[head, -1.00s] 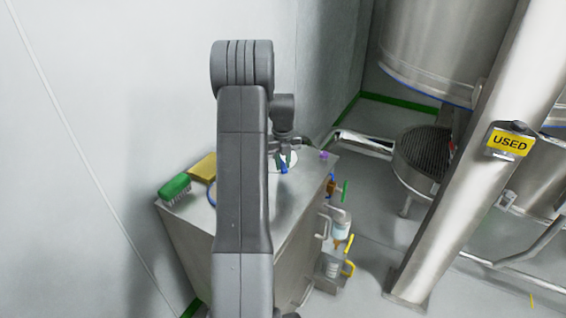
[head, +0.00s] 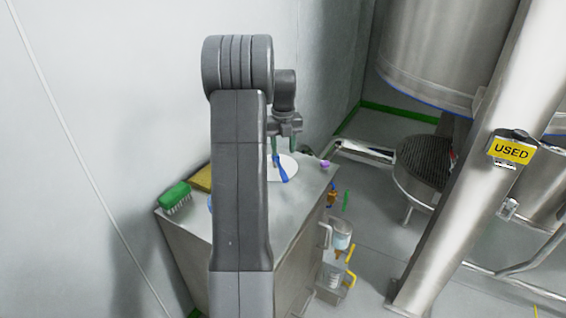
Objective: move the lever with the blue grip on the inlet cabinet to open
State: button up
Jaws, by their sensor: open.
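The inlet cabinet (head: 250,262), a grey metal box, stands against the wall, partly covered by my arm. On its top, a slim blue piece (head: 281,171), which looks like the lever's blue grip, lies slanted across a white disc (head: 292,167). Its far end is close to my gripper's fingers, and how it is mounted does not show. My gripper (head: 286,147) points down over the far part of the disc, open, with nothing seen between its fingers. I cannot tell whether it touches the blue piece.
A green brush (head: 175,198) and a yellow sponge (head: 202,179) lie at the left of the top; a small purple piece (head: 325,163) is at its right edge. A steel column (head: 455,170) stands farther right.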

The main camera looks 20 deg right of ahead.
aim_at(283, 174)
notch_tip(283, 174, up, 4)
dwell(0.5)
notch_tip(283, 174, down, 14)
jog(key=shift+r+p, duration=0.1)
jog(key=shift+p, duration=0.2)
jog(key=shift+d, duration=0.1)
dwell(0.4)
